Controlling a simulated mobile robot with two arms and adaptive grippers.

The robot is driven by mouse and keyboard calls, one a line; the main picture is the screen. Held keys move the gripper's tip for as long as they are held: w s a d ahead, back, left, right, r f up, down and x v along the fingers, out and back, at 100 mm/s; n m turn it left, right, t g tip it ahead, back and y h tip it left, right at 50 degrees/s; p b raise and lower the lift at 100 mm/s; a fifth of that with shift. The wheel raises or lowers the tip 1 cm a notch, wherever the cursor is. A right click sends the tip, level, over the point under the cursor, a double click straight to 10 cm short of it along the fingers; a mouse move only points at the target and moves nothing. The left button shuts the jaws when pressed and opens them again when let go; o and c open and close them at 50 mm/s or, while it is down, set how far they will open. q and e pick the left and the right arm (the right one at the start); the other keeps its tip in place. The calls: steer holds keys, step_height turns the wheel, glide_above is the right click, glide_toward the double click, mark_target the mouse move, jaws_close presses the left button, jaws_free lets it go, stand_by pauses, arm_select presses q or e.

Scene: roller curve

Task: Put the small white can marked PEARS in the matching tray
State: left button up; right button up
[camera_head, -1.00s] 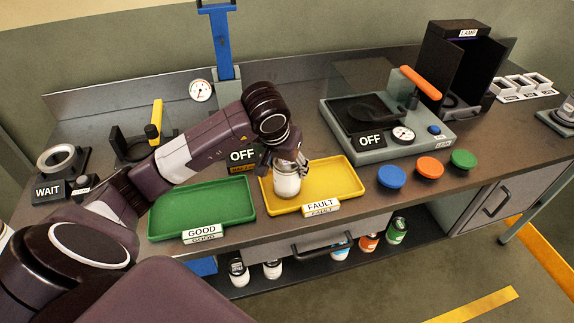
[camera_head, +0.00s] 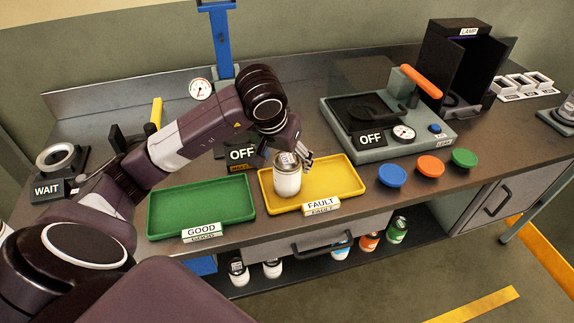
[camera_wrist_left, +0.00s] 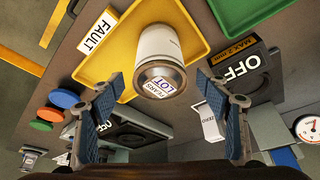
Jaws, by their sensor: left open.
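The small white can (camera_head: 287,176) stands upright in the yellow tray marked FAULT (camera_head: 340,182), toward its left side. In the left wrist view the can (camera_wrist_left: 155,50) shows its lid, with a label reading PEARS and LOT. My left gripper (camera_head: 297,158) is at the can's top on its far side, partly hidden by the can and my wrist. In the left wrist view its two fingers (camera_wrist_left: 164,118) are spread wide, with the can ahead of them and clear of both. The green tray marked GOOD (camera_head: 200,208) is empty. My right gripper is not in view.
Blue, orange and green buttons (camera_head: 429,167) sit right of the yellow tray. Behind them is a grey device with an OFF sign (camera_head: 371,140) and orange handle. Another OFF sign (camera_head: 241,155) stands behind the trays. Several cans (camera_head: 370,241) are on the shelf below.

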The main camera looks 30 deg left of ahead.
arm_select(q)
steer(key=v, duration=0.8)
steer(key=shift+s+r+b, duration=0.15)
steer(key=shift+r+b, duration=0.15)
steer(key=shift+b, duration=0.15)
steer(key=shift+f, duration=0.1)
